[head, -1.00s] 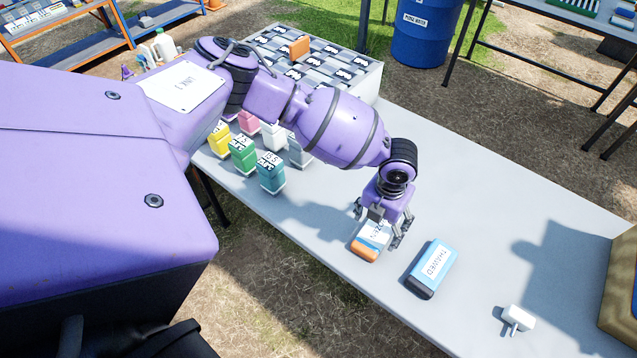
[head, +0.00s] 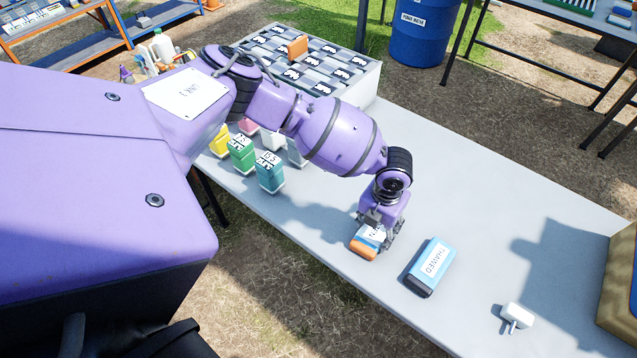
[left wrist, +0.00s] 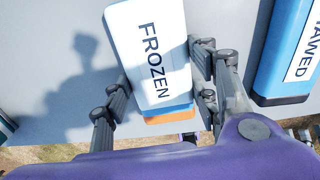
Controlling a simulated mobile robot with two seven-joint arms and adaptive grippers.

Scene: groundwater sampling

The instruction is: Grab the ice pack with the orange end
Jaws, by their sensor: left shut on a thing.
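The ice pack with the orange end (head: 366,241) lies on the grey table near its front edge. Its white label reads FROZEN in the left wrist view (left wrist: 152,50), with a thin blue band and the orange end toward my wrist. My left gripper (head: 377,229) is down over the pack, shut on it, with one finger at each long side. In the left wrist view the fingers (left wrist: 160,80) flank the white label. A blue pack with a dark end, labelled THAWED (head: 433,264), lies to the right, apart from my gripper. My right gripper is not in view.
A small white plug-like object (head: 517,316) lies further right on the table (head: 480,200). Several coloured bottles, including a teal one (head: 270,173), stand to the left under my arm. A tray box (head: 345,80) stands behind. The table's middle right is clear.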

